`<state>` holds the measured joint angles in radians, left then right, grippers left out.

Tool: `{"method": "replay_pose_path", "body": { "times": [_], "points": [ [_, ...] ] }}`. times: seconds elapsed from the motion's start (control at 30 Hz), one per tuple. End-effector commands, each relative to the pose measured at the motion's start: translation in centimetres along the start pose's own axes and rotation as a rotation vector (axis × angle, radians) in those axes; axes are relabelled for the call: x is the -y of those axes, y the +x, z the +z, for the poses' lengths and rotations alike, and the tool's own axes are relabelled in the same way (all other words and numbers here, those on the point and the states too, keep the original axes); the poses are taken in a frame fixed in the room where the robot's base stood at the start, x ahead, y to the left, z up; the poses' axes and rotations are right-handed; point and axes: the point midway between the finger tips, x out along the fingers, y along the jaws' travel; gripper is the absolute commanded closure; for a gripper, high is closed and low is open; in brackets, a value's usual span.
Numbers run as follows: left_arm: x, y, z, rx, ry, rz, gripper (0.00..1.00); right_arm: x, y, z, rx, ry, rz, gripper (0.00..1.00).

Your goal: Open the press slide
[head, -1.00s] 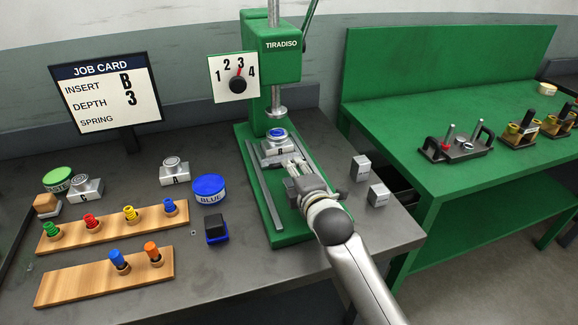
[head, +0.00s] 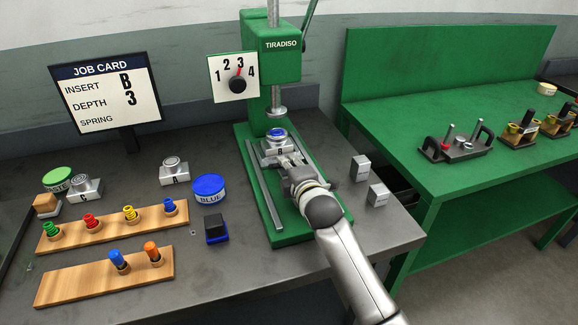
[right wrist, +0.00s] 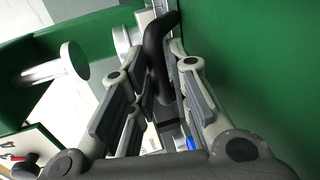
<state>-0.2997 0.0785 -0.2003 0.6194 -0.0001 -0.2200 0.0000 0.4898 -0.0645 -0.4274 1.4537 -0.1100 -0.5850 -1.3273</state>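The green press (head: 271,62) stands at the back of the dark bench. Its slide carries a grey block (head: 272,156) with a blue-ringed top, below and in front of the ram (head: 277,106). My right gripper (head: 286,164) is low over the press base, just in front of this block. In the right wrist view a black upright handle (right wrist: 155,55) stands between the two fingers of my right gripper (right wrist: 160,75). The fingers are spread on either side of it, with a gap visible on the left. The handle is hidden in the head view. My left gripper is not in view.
Two grey blocks (head: 378,195) sit right of the press base. A blue tin (head: 209,188), a black-and-blue stamp pad (head: 216,229) and wooden racks (head: 112,230) with coloured springs lie to the left. A green table (head: 480,190) stands at the right.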

Motion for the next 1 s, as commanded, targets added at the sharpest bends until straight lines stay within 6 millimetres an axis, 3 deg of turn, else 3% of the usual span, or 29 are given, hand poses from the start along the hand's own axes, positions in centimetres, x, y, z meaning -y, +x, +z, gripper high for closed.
{"method": "replay_pose_path", "body": {
  "times": [0.1,0.57,1.0],
  "points": [
    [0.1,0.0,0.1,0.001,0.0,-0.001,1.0,0.0,0.0,0.0,0.0,0.0,0.0,1.0],
    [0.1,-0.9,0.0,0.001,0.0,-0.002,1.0,0.0,-0.8,0.0,0.0,-0.001,-0.002,1.0],
    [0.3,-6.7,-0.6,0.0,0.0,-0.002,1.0,1.4,-8.2,0.0,0.0,-0.003,-0.008,1.0]
  ]
}}
